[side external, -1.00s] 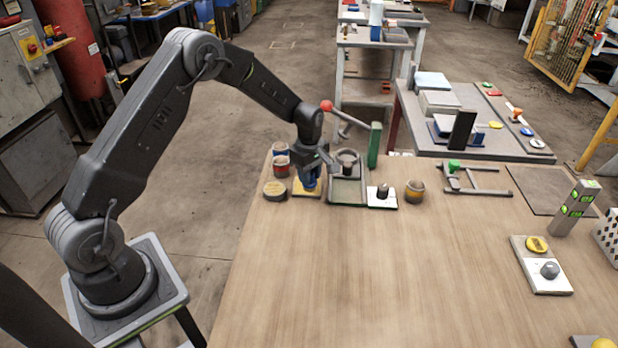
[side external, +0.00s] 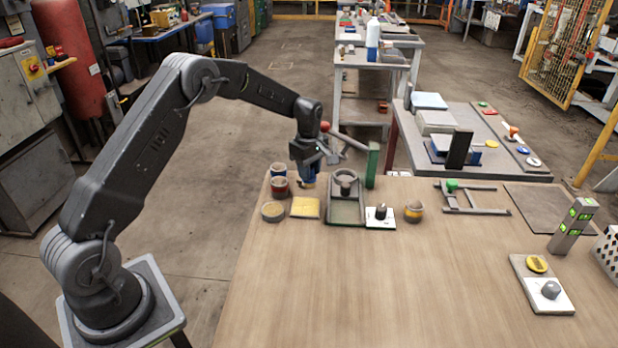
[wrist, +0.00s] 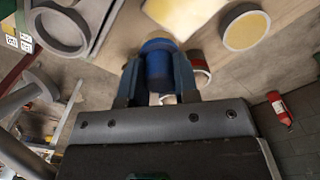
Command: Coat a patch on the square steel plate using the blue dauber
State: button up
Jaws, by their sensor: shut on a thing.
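My gripper (side external: 309,172) is shut on the blue dauber (wrist: 158,62) and holds it above the table's back left. The dauber's lower end looks yellowish in the side view. A square yellow pad (side external: 305,208) lies just below it, apart from it; its edge also shows in the wrist view (wrist: 182,14). A flat grey square plate (side external: 540,200), seemingly the steel plate, lies at the table's right back, far from my gripper. No coat shows on it. It is out of the wrist view.
A red cup (side external: 279,187) and a round yellow-filled tin (side external: 273,212) stand beside the pad. A grey fixture with a ring (side external: 345,187), a green post (side external: 373,165) and a red-knobbed lever stand to the right.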

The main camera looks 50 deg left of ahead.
jog(key=shift+r, duration=1.55)
